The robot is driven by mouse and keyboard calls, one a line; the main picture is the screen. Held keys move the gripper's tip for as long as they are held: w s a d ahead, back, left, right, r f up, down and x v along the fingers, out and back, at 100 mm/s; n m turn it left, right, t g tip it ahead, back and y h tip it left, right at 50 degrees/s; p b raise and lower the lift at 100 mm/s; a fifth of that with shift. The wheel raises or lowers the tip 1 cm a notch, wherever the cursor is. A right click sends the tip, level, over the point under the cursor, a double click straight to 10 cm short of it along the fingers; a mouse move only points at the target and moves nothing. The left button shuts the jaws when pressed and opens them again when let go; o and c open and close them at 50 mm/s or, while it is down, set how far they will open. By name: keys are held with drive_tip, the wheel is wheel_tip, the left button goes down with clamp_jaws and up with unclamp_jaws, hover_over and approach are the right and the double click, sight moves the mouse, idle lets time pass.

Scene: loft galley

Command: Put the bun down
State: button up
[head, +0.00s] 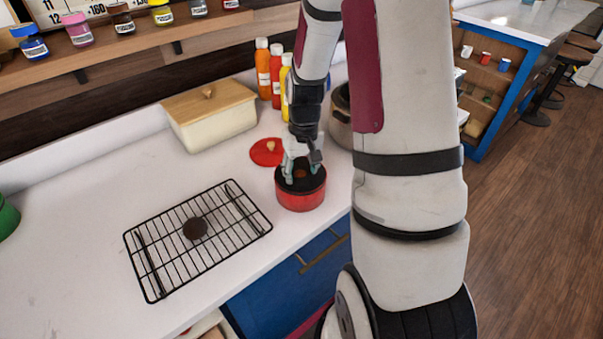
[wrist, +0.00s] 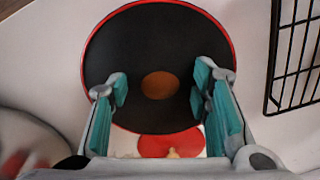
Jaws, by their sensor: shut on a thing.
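A red pot (head: 300,197) with a dark inside stands on the counter near its front edge. It also shows in the wrist view, with a red rim (wrist: 232,50) around the black inside. My gripper (head: 301,172) points down over the pot's opening. A round brown bun (wrist: 160,85) shows between the two fingertips (wrist: 160,90), over the black inside. The bun's height above the pot's floor cannot be told.
A black wire rack (head: 165,272) with a dark round piece (head: 195,228) lies left of the pot. A red lid (head: 267,153) lies behind the pot. A cream box with a wooden lid (head: 210,115), bottles (head: 263,68) and a metal pot (head: 341,125) stand at the back.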

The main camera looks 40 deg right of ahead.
sight(302, 174)
drive_tip(key=shift+f, duration=0.35)
drive_tip(key=o, duration=1)
drive_tip(key=shift+o, duration=0.2)
drive_tip(key=shift+r, duration=0.1)
wheel_tip(302, 174, up, 12)
drive_tip(key=r, duration=0.1)
drive_tip(key=s+a+r+n+t, duration=0.4)
drive_tip(key=s+a+r, duration=0.9)
drive_tip(key=a, duration=0.4)
drive_tip(key=shift+s+r+t+b, duration=0.4)
drive_tip(key=shift+s+t+b, duration=0.05)
drive_tip(key=shift+t, duration=0.25)
drive_tip(key=shift+a, duration=0.1)
